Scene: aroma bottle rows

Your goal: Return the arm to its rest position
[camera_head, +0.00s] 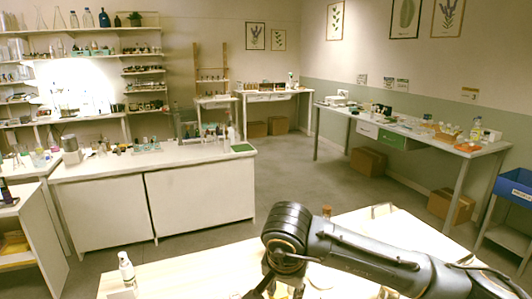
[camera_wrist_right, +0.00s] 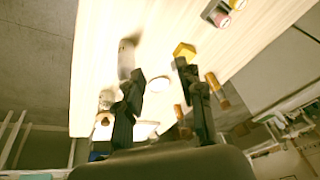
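My right arm reaches in from the right in the head view, low over the near wooden table (camera_head: 185,276). Its right gripper (camera_head: 270,290) points down at the bottom edge, partly cut off. In the right wrist view the two black fingers of this gripper (camera_wrist_right: 158,78) are spread apart, and I see nothing gripped between them. The pale tabletop (camera_wrist_right: 240,55) lies beyond the fingers. My left gripper is not in view.
A white bottle (camera_head: 126,268) stands at the near table's left. The wrist view shows a blurred bottle (camera_wrist_right: 127,58), a yellow object (camera_wrist_right: 184,50) and a brown cylinder (camera_wrist_right: 217,90) by the fingers. A white cabinet (camera_head: 200,200) stands behind; open floor lies beyond.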

